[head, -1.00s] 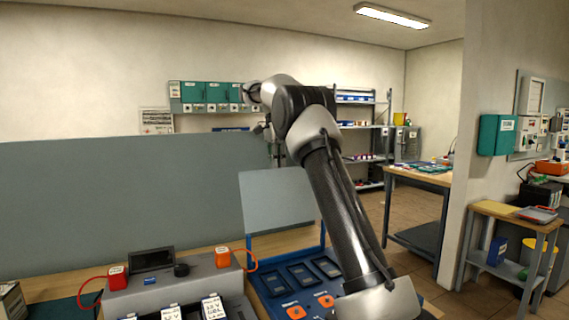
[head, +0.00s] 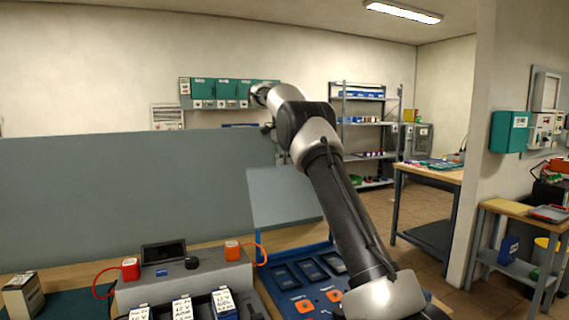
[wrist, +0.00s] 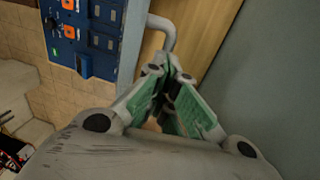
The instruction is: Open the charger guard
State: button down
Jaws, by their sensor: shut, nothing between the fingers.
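The blue charger (head: 268,283) sits on the bench, with dark slots and orange squares showing uncovered. Its guard, a flat grey panel (head: 285,197), stands raised and tilted at the charger's back edge. In the wrist view the charger (wrist: 88,70) is at upper left, beside a pale grey edge (wrist: 132,45) that looks like the guard seen edge-on. A bent grey handle (wrist: 168,30) stands out from that edge. My gripper (wrist: 167,68) is shut and empty, its tips just below the handle; I cannot tell whether they touch. The head view does not show the fingertips clearly.
A large grey partition (head: 120,195) stands behind the bench. Left of the charger is a grey unit (head: 185,280) with batteries, a red clip (head: 131,268) and an orange clip (head: 232,250). A wooden table (head: 432,176) and a small side table (head: 520,213) stand to the right.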

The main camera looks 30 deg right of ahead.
jog(key=c, duration=1.6)
grip_release()
notch_tip(320, 180, down, 3)
jog(key=shift+w+a+r, duration=0.1)
jog(key=shift+w, duration=0.05)
jog(key=shift+o, duration=0.4)
jog(key=shift+w+f+g, duration=0.25)
jog(key=shift+g, duration=0.05)
jog(key=shift+r, duration=0.2)
